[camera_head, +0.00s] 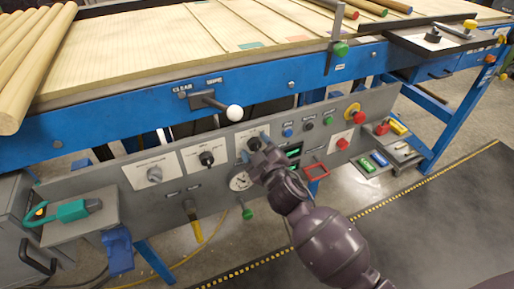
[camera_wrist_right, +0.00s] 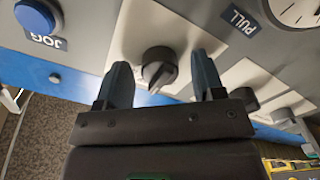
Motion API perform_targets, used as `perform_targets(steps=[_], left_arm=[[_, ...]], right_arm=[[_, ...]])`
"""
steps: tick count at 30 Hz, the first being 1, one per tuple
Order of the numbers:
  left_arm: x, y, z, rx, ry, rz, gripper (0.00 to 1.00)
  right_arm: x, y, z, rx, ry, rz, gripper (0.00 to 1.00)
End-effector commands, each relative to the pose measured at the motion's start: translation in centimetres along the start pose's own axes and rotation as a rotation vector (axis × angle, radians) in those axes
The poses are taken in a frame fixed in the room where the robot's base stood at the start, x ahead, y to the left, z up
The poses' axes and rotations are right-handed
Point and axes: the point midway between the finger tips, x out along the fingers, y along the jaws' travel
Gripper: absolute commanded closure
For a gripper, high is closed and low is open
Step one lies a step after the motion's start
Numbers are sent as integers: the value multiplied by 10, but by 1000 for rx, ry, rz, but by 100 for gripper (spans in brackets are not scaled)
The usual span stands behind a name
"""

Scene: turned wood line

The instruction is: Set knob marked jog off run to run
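A dark rotary knob (camera_wrist_right: 160,70) on a pale plate sits between the two fingers of my right gripper (camera_wrist_right: 161,72) in the wrist view. The fingers are open, one on each side, with a visible gap to the knob. Its markings cannot be read, so its setting cannot be told. In the head view my right gripper (camera_head: 258,145) is at the third pale plate (camera_head: 244,137) on the grey panel, and its fingers partly hide the knob (camera_head: 254,143). My left gripper is out of view.
Two other knobs, a grey one (camera_head: 154,174) and a black one (camera_head: 207,158), are to the left. A gauge (camera_head: 240,181) lies below. A blue button labelled JOG (camera_wrist_right: 36,17) is near my fingers. A white-balled lever (camera_head: 234,113) projects above. A red mushroom button (camera_head: 343,144) is at right.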

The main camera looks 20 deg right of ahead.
Motion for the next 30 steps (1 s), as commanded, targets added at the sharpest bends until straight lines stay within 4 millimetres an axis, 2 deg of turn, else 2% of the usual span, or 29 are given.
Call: perform_targets(steps=[1, 9, 20, 30], left_arm=[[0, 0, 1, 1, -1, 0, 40], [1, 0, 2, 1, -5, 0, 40], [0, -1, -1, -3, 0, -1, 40], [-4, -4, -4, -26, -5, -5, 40]], right_arm=[[0, 0, 0, 0, 0, 0, 45], [0, 0, 0, 0, 0, 0, 86], [0, 1, -1, 65, -1, 2, 86], [0, 2, -4, 314, 2, 4, 86]])
